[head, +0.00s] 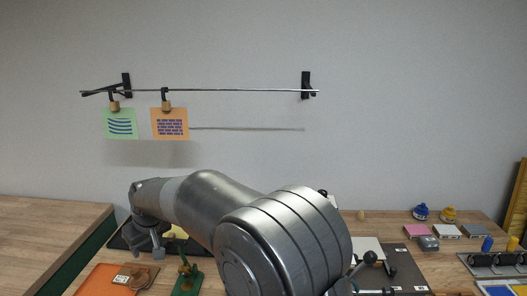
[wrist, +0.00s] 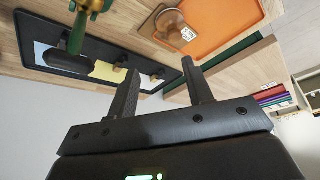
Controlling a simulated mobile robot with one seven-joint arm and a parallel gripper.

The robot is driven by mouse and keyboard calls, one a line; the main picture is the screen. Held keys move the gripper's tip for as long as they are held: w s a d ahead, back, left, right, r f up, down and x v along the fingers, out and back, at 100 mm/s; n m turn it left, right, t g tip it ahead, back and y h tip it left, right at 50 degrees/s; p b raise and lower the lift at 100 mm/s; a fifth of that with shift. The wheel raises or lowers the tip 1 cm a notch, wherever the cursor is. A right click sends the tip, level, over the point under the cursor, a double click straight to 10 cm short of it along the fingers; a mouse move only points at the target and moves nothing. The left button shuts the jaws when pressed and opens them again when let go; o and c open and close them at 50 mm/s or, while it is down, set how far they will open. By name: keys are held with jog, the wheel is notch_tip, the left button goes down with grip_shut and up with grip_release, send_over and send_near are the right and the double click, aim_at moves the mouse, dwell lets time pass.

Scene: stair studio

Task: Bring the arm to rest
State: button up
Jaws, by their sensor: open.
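My gripper (wrist: 160,68) shows in the wrist view with its two dark fingers apart and nothing between them. In the head view my gripper (head: 152,250) hangs at the left end of my arm, low over a dark tray (head: 118,241) on the wooden bench. My arm reaches across the middle of the head view and hides part of the bench. In the wrist view the dark tray (wrist: 28,55) holds light blue and yellow cards and several small wooden-topped pieces. I cannot tell how high the fingertips are above it.
An orange tray (head: 98,279) and a green stand (head: 187,281) are near my gripper. A wall rail (head: 220,90) holds a green card (head: 120,123) and an orange card (head: 170,123). Stamps, ink pads and bottles stand at right. The bench at left (head: 40,228) is bare.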

jog(key=s+d+r+m+t, duration=0.1)
jog(key=s+d+r+m, duration=0.2)
jog(key=d, duration=0.9)
jog(key=s+d+r+m+t, duration=0.1)
jog(key=s+d+r, duration=0.3)
jog(key=d, duration=0.7)
jog(key=s+d+m+h, duration=0.1)
jog(key=s+d+m, duration=0.1)
jog(key=s+d, duration=0.3)
jog(key=s+d+m+h, duration=0.1)
jog(key=s+d, duration=0.4)
jog(key=d, duration=0.7)
jog(key=s+d+m+h, duration=0.2)
jog(key=s+d, duration=0.3)
jog(key=d, duration=0.4)
jog(key=shift+s+d+f+m+t, duration=0.25)
jog(key=shift+d+f+m+t, duration=0.05)
jog(key=shift+m, duration=0.5)
